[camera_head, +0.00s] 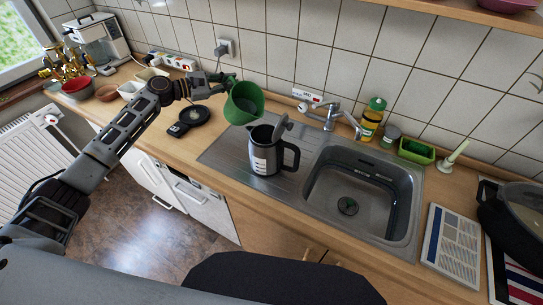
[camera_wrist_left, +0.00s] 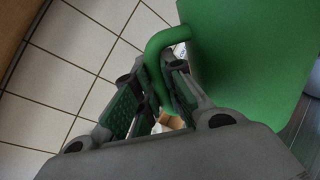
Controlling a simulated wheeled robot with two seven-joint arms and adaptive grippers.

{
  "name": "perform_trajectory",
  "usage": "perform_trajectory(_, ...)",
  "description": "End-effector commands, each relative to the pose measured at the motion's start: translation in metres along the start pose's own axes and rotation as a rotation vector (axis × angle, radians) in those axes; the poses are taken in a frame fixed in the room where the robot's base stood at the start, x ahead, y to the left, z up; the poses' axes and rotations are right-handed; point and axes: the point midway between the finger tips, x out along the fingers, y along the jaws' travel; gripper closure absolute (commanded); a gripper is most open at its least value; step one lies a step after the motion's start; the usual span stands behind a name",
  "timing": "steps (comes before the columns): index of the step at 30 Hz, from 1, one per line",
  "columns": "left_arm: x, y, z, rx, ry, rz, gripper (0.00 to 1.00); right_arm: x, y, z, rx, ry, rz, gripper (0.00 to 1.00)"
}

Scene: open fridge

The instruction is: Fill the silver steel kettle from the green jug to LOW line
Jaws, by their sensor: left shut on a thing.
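My left gripper (camera_head: 222,82) is shut on the jug's handle; the left wrist view shows the handle (camera_wrist_left: 166,42) between the fingers (camera_wrist_left: 160,88) and the jug's green wall (camera_wrist_left: 250,60) at the right. The silver steel kettle (camera_head: 262,158) stands upright on the sink's drainboard, lid (camera_head: 283,127) raised, black handle to the right. The water levels in both and the LOW line cannot be made out. My right gripper is out of view.
The sink basin (camera_head: 345,205) and tap (camera_head: 328,117) are right of the kettle. A black kettle base (camera_head: 194,117) lies to the left. A yellow-green bottle (camera_head: 372,118) stands behind the sink. The tiled wall (camera_head: 290,45) is close behind the jug.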

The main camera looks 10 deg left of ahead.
Motion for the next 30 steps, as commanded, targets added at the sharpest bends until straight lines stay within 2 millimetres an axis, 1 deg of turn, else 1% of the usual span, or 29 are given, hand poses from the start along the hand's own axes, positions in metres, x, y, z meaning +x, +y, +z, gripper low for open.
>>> perform_trajectory(8, 0.000, 0.001, 0.010, 0.079, 0.017, 0.002, 1.00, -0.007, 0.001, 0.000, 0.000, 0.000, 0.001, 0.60)
perform_trajectory(21, 0.001, 0.000, 0.010, 0.103, 0.025, 0.003, 1.00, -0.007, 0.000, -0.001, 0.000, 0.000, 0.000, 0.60)
perform_trajectory(30, 0.001, -0.003, 0.020, 0.195, 0.049, 0.001, 1.00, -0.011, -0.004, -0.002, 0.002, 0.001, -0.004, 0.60)
